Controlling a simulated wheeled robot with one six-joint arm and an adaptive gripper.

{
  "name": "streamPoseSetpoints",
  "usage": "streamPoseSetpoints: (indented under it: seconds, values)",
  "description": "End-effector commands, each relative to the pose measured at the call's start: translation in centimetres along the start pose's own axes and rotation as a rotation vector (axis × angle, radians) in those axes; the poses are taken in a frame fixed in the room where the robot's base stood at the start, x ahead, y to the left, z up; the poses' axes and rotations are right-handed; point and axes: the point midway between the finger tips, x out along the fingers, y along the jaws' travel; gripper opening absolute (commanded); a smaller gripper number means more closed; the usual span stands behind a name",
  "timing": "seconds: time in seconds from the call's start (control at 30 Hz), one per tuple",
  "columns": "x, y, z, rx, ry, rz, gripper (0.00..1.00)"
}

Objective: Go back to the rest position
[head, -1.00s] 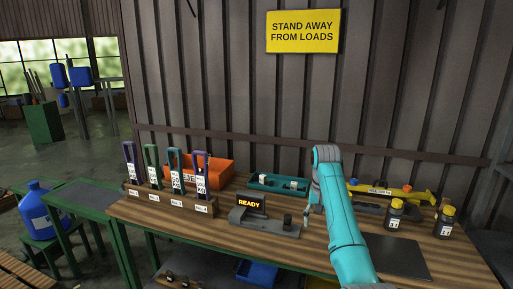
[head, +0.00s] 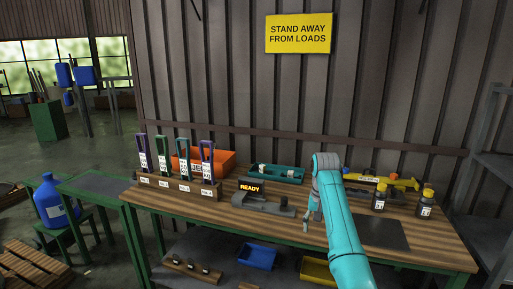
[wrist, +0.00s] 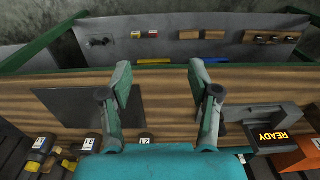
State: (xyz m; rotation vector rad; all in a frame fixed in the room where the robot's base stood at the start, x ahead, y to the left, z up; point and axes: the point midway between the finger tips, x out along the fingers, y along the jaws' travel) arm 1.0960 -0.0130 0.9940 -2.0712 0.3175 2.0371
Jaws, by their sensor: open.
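My gripper (head: 311,219) is over the front part of the wooden bench, right of the grey device with the READY display (head: 264,202). In the wrist view my gripper (wrist: 160,82) is open, its two fingers wide apart with nothing between them. The bench top (wrist: 165,95) shows through the gap. The READY device (wrist: 270,125) is to the right of the fingers there. My teal arm hides part of the bench in the head view.
Several upright tools stand in a wooden rack (head: 180,190). Behind are an orange bin (head: 215,158) and a teal tray (head: 275,174). Dark bottles (head: 380,200) and a dark mat (head: 380,232) are at right. A blue bin (head: 258,256) sits on the lower shelf.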

Motion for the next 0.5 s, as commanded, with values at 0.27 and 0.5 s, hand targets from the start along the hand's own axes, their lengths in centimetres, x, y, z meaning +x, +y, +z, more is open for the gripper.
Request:
streamPoseSetpoints:
  seconds: [0.27,0.5]
  values:
    - [4.3,0.1,0.4,-0.01,0.037,-0.011,0.62]
    - [10.3,0.3,1.4,-0.025,0.093,-0.027,0.62]
